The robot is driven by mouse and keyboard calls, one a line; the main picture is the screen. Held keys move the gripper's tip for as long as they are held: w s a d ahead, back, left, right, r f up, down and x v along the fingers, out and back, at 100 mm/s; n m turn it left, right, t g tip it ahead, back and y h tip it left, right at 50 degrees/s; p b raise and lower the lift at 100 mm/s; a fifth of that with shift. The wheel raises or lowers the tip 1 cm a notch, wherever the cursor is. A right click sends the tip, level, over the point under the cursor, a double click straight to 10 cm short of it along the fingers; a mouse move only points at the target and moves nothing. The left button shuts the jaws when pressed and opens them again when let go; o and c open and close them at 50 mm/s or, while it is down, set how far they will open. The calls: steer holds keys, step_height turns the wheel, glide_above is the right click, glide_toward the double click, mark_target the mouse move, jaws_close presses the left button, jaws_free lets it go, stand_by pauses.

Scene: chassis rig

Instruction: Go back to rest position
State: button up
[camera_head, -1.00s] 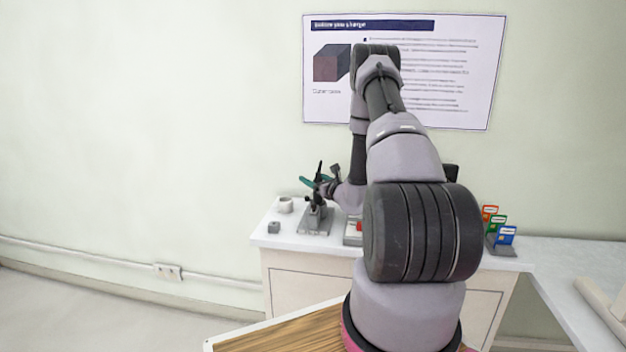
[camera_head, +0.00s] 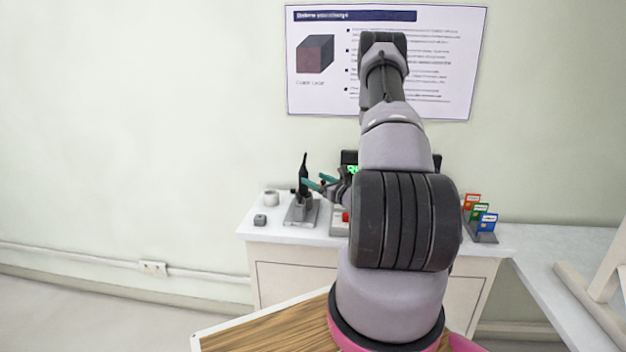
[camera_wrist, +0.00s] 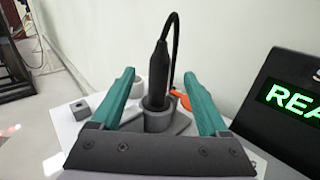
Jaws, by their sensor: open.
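My gripper (camera_wrist: 160,98) is open in the wrist view, its two teal fingers spread wide and nothing held between them. Beyond the fingers, a black handheld tool with a cable (camera_wrist: 158,75) stands upright in a grey holder (camera_wrist: 160,120). In the head view my gripper (camera_head: 317,181) is small and partly hidden behind my arm, just right of the black tool (camera_head: 303,172). The tool's grey stand (camera_head: 301,212) rests on the white counter (camera_head: 262,233).
A black display with green letters (camera_wrist: 295,95) stands at the right in the wrist view. A white ring (camera_head: 271,198) and a small grey block (camera_head: 260,220) sit at the counter's left. Coloured cards (camera_head: 480,215) stand at its right. A poster (camera_head: 315,100) hangs behind.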

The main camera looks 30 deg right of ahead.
stand_by(0.4)
steer(key=s+a+r+n+g+y, duration=0.2)
steer(key=a+r+n+g+y, duration=0.3)
steer(key=a+r, duration=0.4)
steer(key=s+a+r+n+g+y, duration=0.2)
steer(key=a+r+n+y, duration=0.45)
steer(key=a+r, duration=0.25)
steer(key=s+a+r+n+g+h, duration=0.35)
steer(key=s+n, duration=0.25)
steer(key=s, duration=0.3)
steer(key=s+a+r+n+g+h, duration=0.2)
steer(key=s+a+r+n+g, duration=0.25)
steer(key=s+n, duration=0.3)
steer(key=s+d+r+n+t+h, duration=0.4)
steer(key=s+d+r+h, duration=0.2)
steer(key=s, duration=0.3)
steer(key=shift+d+r+n+t+h, duration=0.15)
steer(key=shift+n+t+h, duration=0.15)
steer(key=shift+h, duration=0.4)
steer(key=shift+d, duration=0.1)
